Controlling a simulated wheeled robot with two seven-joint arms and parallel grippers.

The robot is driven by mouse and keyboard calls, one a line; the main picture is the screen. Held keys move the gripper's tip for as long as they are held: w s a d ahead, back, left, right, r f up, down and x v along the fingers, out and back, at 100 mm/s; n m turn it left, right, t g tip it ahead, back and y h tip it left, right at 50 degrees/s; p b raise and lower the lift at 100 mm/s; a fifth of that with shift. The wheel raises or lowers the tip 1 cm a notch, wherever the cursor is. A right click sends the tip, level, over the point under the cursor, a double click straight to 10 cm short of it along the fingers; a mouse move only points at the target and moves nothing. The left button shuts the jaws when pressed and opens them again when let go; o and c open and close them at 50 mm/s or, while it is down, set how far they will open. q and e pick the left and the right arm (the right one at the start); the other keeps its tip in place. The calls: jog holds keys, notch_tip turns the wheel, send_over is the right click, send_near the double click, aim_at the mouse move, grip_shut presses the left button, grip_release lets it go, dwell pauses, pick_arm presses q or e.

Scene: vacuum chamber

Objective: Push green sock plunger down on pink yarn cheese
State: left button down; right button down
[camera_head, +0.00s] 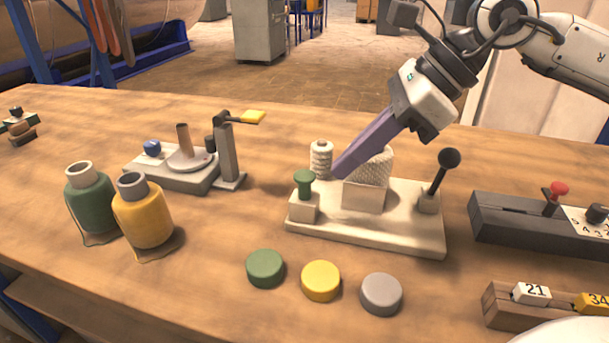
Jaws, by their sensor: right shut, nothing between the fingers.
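A green plunger (304,181) stands upright on a small block at the left end of a cream base (370,230). A pale textured cylinder (377,165) stands on the middle of that base; I see no clearly pink yarn cheese. A pale ribbed spool (321,158) stands behind the plunger. My right gripper (343,168), with long purple fingers, is shut and empty. Its tips are right of the green plunger, between spool and textured cylinder; contact cannot be told. The fingers hide part of the cylinder. My left gripper is not in view.
A black-knobbed lever (447,163) rises at the base's right end. Green (265,268), yellow (321,281) and grey discs (381,293) lie in front. Green (90,200) and yellow bottles (142,213) and a yellow-handled device (228,155) stand left. A dark slider box (520,230) is right.

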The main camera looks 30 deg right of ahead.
jog(key=b+v, duration=0.1)
jog(key=v, duration=0.8)
jog(key=shift+f, duration=0.1)
dwell(0.6)
